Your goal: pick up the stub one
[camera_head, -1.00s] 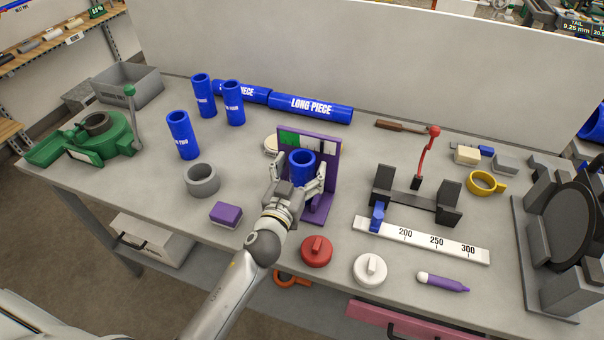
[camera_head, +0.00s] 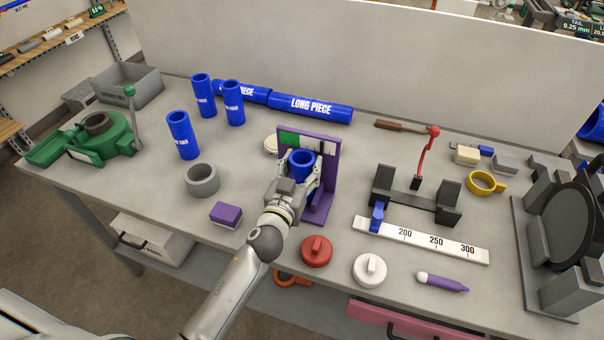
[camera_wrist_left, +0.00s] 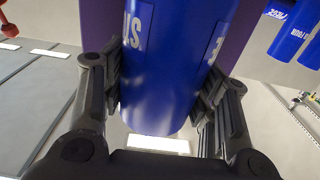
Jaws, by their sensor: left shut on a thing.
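A short blue pipe stub (camera_head: 302,161) stands upright at the purple stand (camera_head: 326,185) near the middle of the table. My left gripper (camera_head: 303,178) is shut on this stub from the front, one finger on each side. In the left wrist view the stub (camera_wrist_left: 165,60) fills the middle, between the dark finger pads, with white lettering partly cut off. The purple stand shows behind it. The stub's lower part is mostly hidden by the gripper in the head view. My right gripper is in neither view.
Several other blue stubs (camera_head: 182,136) stand at the back left, before lying long blue pipes (camera_head: 310,107). A grey ring (camera_head: 202,180) and purple block (camera_head: 226,214) lie left of the gripper. Red (camera_head: 316,251) and white (camera_head: 369,269) caps lie to its front right.

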